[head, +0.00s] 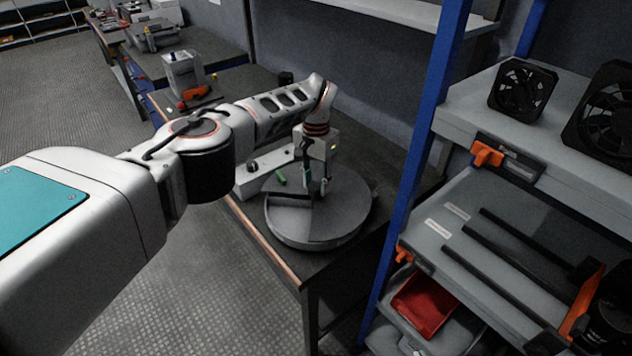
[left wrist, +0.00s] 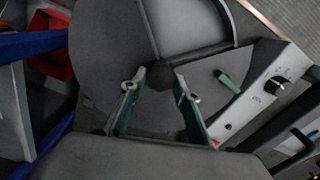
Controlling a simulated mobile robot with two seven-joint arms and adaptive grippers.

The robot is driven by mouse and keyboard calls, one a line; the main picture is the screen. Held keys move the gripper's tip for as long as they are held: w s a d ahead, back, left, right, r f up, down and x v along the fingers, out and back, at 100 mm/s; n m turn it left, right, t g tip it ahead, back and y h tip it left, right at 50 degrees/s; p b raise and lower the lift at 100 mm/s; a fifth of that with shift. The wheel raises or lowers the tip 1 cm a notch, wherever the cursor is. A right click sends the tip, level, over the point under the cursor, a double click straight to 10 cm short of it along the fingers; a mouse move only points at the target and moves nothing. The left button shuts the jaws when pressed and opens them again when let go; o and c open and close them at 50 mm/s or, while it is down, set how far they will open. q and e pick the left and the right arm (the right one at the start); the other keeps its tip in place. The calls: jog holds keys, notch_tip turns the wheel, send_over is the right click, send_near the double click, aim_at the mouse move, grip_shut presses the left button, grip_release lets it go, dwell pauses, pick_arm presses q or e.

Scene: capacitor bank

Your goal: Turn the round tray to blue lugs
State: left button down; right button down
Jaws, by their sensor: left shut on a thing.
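The round grey tray (head: 345,225) sits on the dark workbench, with upright dividers splitting it into sections. It also fills much of the left wrist view (left wrist: 105,45). My left gripper (head: 316,190) reaches down at the middle of the tray. In the left wrist view its green-padded fingers (left wrist: 160,82) stand at the tray's dark centre piece (left wrist: 181,86). The gripper is shut on the tray there, though its exact hold is partly hidden. No blue lugs can be made out; parts of the sections are hidden by the gripper and dividers. My right gripper is not in view.
A white box with a dial (left wrist: 272,86) stands close beside the tray, with a small green piece (left wrist: 229,82) near it. A blue-posted shelf rack (head: 418,150) with fans and a red bin (head: 424,302) stands to the right. The bench's front edge is close.

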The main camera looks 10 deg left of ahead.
pick_arm(q)
jog(key=c, duration=1.5)
grip_release()
jog(key=shift+r, duration=0.1)
notch_tip(320, 180, up, 12)
